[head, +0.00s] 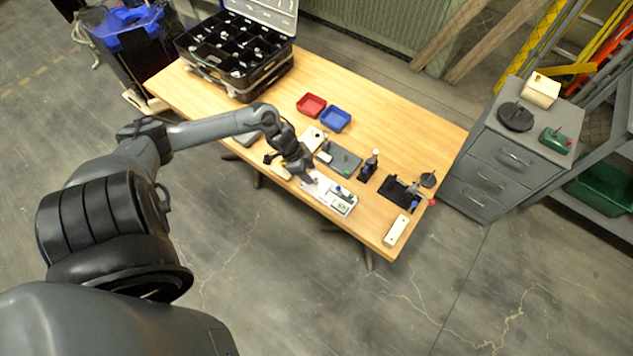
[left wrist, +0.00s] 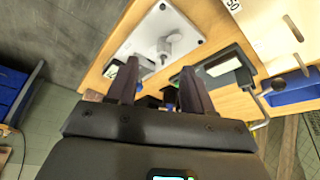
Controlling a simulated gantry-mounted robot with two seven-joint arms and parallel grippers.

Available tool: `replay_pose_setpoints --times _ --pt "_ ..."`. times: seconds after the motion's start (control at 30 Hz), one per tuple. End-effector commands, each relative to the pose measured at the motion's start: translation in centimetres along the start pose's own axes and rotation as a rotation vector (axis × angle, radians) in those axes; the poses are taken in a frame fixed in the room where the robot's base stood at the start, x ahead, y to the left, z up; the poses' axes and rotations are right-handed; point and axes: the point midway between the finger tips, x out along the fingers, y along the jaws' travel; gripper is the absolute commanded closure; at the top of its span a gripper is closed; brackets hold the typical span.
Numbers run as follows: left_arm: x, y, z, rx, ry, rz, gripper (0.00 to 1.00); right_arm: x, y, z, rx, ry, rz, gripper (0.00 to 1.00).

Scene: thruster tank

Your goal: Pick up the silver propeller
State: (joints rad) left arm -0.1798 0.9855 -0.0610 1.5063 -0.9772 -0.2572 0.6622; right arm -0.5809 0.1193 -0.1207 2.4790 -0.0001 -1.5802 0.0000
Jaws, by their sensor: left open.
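A silver propeller-like part (left wrist: 173,42) stands on a white plate (left wrist: 188,26) in the left wrist view, beyond my fingertips. In the head view the white plate (head: 346,209) lies near the table's front edge, and my gripper hides part of it. I cannot make out the propeller clearly there. My left gripper (head: 305,172) is over the plate's left end. In the left wrist view its two dark fingers (left wrist: 160,76) are spread apart with nothing held between them. The propeller is apart from both fingers.
A grey pad (head: 343,158) lies behind the plate. A red tray (head: 311,105) and a blue tray (head: 336,119) sit farther back. A black open case (head: 240,85) fills the far left. A bottle (head: 371,163) and black stand (head: 396,196) are to the right.

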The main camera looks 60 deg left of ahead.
Motion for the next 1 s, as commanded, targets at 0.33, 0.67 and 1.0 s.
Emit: replay_pose_setpoints --times 0.33,0.67,1.0 --pt "3.0 -0.5 0.1 -0.002 0.002 0.0 0.48 0.8 0.1 0.3 -0.005 -0.001 0.004 1.0" --pt "5.6 -0.6 0.1 0.002 0.0 -0.002 0.48 1.2 0.1 0.4 -0.002 0.0 0.003 1.0" --pt "5.5 -0.6 0.1 0.003 -0.001 -0.002 0.68 1.2 -0.1 0.3 0.004 0.002 -0.002 1.0"
